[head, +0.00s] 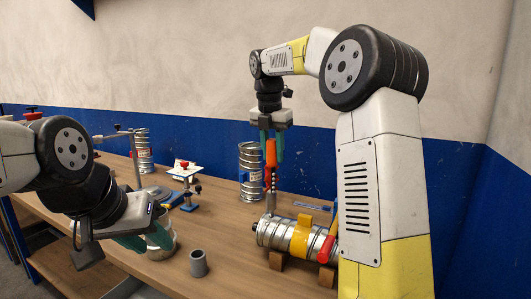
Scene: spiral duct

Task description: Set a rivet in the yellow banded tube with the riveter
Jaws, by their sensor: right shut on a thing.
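The yellow banded tube (277,232) is a silver ribbed duct with a yellow band (300,236). It lies on its side on wooden blocks at the bench's front right; my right arm hides its right end. My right gripper (272,155) points down and is shut on an orange-handled tool (270,153), which looks like the riveter. The tool hangs upright, its metal lower end close above the tube's left part; I cannot tell whether they touch. My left gripper (150,238) is at the front left beside a short silver cylinder (162,246); its finger gap is unclear.
A grey cup (198,263) stands between my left gripper and the tube. A red-handled item (327,248) is at the tube's right. Behind are an upright silver duct (252,165), a blue-based stand (186,190) and another silver duct (143,150).

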